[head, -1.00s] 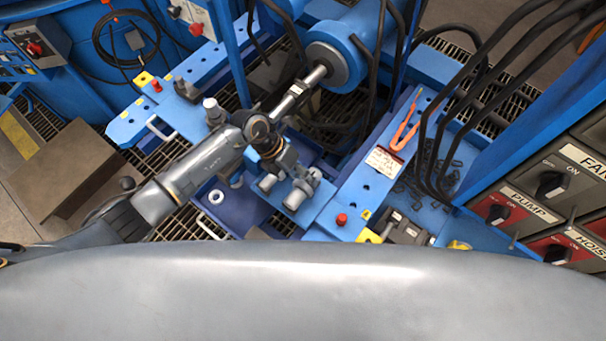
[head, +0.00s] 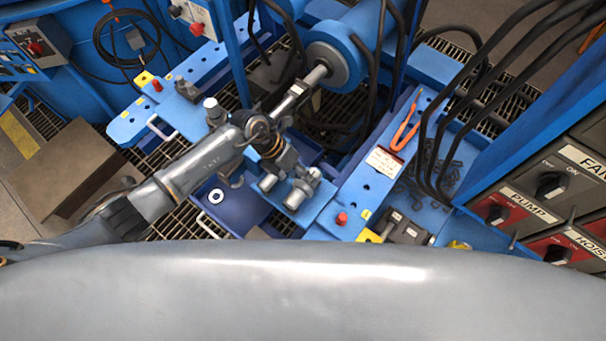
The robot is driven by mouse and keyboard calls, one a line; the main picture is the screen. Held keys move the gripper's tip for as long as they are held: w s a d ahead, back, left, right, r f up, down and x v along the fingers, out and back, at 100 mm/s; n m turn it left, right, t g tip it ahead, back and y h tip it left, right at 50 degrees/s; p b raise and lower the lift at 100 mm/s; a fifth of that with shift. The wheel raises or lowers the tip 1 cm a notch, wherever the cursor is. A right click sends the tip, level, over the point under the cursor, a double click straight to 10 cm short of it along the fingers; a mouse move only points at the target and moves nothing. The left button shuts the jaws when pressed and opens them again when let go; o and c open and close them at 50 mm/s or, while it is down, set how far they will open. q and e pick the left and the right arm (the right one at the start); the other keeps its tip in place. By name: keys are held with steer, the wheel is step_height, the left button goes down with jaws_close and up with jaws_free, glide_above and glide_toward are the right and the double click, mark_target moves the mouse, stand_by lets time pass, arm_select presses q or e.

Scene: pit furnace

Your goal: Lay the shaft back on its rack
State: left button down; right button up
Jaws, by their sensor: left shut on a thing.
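A bright metal shaft (head: 293,93) with a pale label slants from my left gripper up to the end of a blue cylinder (head: 330,61). My left gripper (head: 277,116) is shut on the shaft at its near end; my wrist partly hides the jaws. The shaft's far end lies at or in front of the cylinder's grey face; I cannot tell if they touch. A blue bracket with silver rollers (head: 297,196) stands just below my wrist; I cannot tell whether it is the rack. My right gripper is not in view.
A blue rail with an orange tool (head: 404,128) and a red button (head: 341,219) runs on the right. Black hoses (head: 432,130) hang beside it. A switch panel (head: 548,192) stands far right. Blue posts rise near the shaft. Grating lies below.

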arm_select(q)
steer(key=shift+d+f+b, duration=0.1)
steer(key=shift+f+b, duration=0.3)
steer(key=shift+b, duration=0.05)
stand_by(0.3)
steer(key=c, duration=0.8)
jaws_free()
steer(key=shift+o, duration=0.2)
steer(key=shift+s+f, duration=0.1)
steer(key=shift+f, duration=0.15)
steer(key=v, duration=1.2)
steer(key=shift+r, duration=0.25)
